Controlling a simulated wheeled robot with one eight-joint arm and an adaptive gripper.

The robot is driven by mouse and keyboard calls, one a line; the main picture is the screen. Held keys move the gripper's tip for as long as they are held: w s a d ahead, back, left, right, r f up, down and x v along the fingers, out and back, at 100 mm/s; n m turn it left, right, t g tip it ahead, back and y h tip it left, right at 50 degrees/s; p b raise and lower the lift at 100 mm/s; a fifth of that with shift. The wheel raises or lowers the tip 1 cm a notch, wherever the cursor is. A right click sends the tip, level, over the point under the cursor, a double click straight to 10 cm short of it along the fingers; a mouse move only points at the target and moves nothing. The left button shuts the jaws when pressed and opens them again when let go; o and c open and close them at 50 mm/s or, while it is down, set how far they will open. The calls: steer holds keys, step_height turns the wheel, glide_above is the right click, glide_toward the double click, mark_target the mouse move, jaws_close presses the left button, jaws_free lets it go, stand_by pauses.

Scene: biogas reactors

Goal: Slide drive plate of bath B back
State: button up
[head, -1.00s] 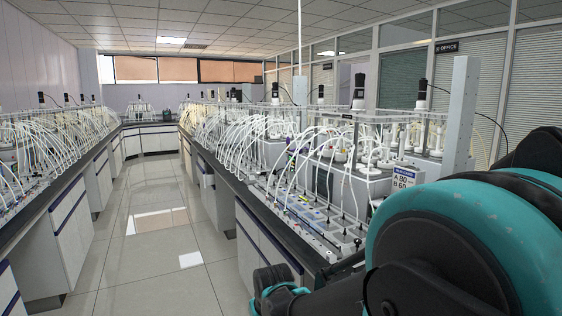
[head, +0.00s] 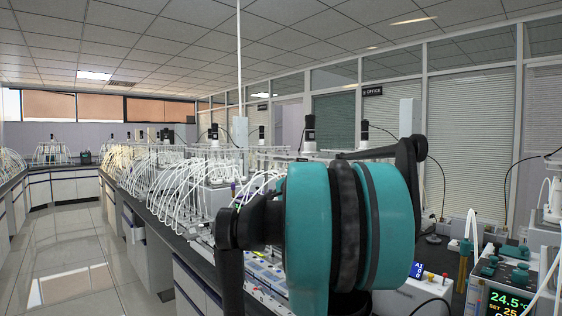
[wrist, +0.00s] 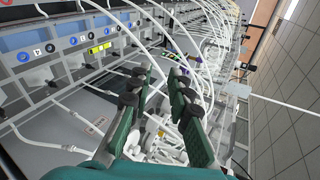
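In the head view my teal and black arm hides much of the nearest reactor baths, and the gripper cannot be made out. Black drive motors (head: 308,134) stand over the baths behind my arm. I cannot pick out the drive plate of bath B for certain.
White tubes (head: 165,180) crowd the bench on the left. At right stands a controller (head: 508,292) reading 24.5 °C, with teal knobs and tubes beside it. A grey panel with blue labels (wrist: 70,40) fills the upper left of the wrist view. The aisle floor (head: 75,255) is clear.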

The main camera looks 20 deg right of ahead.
mark_target(281, 159)
steer(key=w+d+r+m+t+h, duration=0.1)
steer(key=d+r+m+t, duration=0.1)
steer(key=d+r+m, duration=0.5)
steer(key=w+d+r+m+t+h, duration=0.1)
steer(key=w+d+r, duration=0.1)
steer(key=d+r, duration=0.6)
steer(key=r+x, duration=0.1)
steer(key=x, duration=0.4)
steer(key=a+x, duration=0.1)
steer(key=x, duration=0.5)
steer(key=a+r+x, duration=0.1)
steer(key=x, duration=0.4)
steer(key=shift+w+r, duration=0.25)
steer(key=shift+w, duration=0.4)
jaws_close()
